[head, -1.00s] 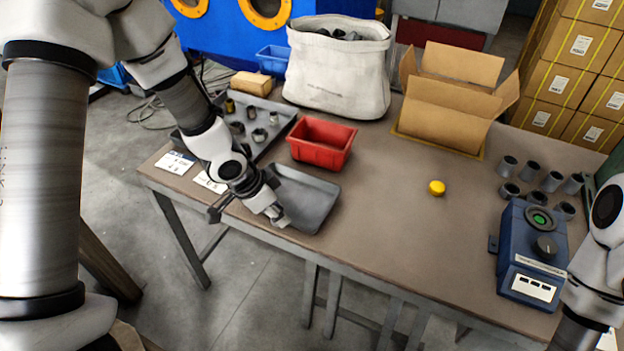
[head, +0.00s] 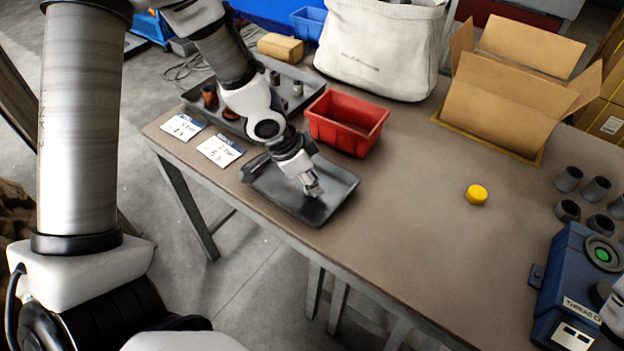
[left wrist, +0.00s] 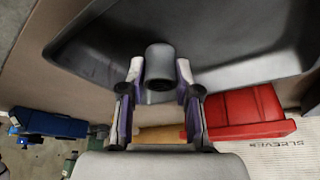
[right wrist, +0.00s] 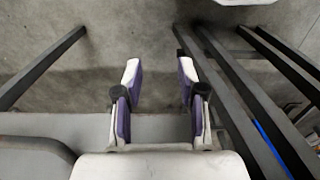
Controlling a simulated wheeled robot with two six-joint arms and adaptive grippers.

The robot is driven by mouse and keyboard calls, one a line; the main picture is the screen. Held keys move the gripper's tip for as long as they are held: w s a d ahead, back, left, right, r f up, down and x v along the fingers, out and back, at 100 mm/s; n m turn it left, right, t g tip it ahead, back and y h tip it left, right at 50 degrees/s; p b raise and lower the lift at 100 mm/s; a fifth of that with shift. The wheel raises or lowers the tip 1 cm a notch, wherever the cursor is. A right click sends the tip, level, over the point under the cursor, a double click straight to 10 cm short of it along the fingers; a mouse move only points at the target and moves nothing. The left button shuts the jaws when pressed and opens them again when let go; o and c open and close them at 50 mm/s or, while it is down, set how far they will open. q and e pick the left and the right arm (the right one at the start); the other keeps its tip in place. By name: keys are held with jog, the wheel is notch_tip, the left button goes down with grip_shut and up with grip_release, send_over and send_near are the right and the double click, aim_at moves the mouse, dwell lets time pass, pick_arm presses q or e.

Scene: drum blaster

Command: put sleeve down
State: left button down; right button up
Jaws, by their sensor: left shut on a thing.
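My left gripper (head: 312,186) is over the shallow dark grey tray (head: 340,178) at the table's front edge. In the left wrist view, the left gripper (left wrist: 160,82) is shut on a dark grey sleeve (left wrist: 160,62), a short hollow tube, between its fingertips. The tray (left wrist: 235,55) fills the background there. I cannot tell whether the sleeve touches the tray floor. In the right wrist view, my right gripper (right wrist: 160,82) is open and empty, with floor and table legs behind it.
A red bin (head: 347,122) stands right behind the tray. A parts tray (head: 300,80), white sack (head: 385,45), open carton (head: 510,100), yellow button (head: 477,194), several grey sleeves (head: 596,188) and a blue tester (head: 575,285) share the table.

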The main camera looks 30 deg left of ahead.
pick_arm(q)
jog(key=shift+f, duration=0.3)
jog(key=c, duration=0.8)
grip_release()
jog(key=shift+w, duration=0.15)
jog(key=shift+r, duration=0.25)
jog(key=p+v, duration=0.4)
jog(key=v, duration=0.8)
jog(key=shift+d+r, duration=0.1)
